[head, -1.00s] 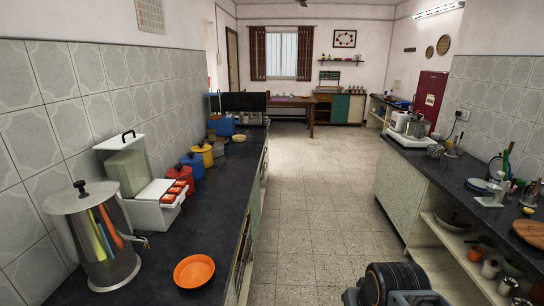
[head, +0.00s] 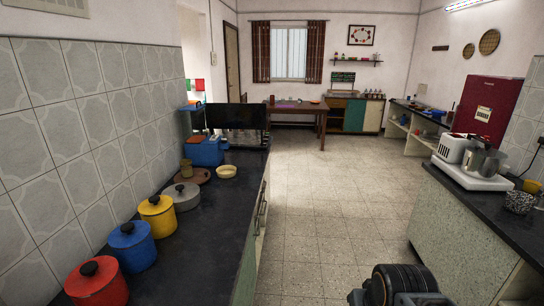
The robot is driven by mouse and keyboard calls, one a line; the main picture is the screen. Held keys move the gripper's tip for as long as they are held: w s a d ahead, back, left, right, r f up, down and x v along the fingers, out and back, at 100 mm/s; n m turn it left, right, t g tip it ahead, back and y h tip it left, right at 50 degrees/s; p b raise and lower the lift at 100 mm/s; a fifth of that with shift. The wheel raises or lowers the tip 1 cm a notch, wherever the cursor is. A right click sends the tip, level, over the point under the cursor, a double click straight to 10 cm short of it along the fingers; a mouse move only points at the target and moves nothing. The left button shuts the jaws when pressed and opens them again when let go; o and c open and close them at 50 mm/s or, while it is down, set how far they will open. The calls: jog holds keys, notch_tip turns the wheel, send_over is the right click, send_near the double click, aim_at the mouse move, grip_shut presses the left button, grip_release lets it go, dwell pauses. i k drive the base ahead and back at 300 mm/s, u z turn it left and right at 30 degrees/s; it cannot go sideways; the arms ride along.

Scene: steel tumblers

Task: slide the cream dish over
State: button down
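The cream dish (head: 227,171) is a small, shallow round dish on the dark left counter (head: 215,240), toward its far end. It stands apart from the counter's right edge, right of the blue box and a brown round board. Part of my arm shows at the bottom right, over the floor and well away from the dish. My gripper's fingers are not in view.
A grey pot (head: 182,196), yellow pot (head: 157,216), blue pot (head: 132,246) and red pot (head: 97,282) line the wall side. Behind the dish are a blue box (head: 205,151) and dark screen (head: 236,116). The floor aisle (head: 335,215) is clear.

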aim_at(224, 171)
jog(key=i, duration=3.45)
jog(key=u, duration=4.15)
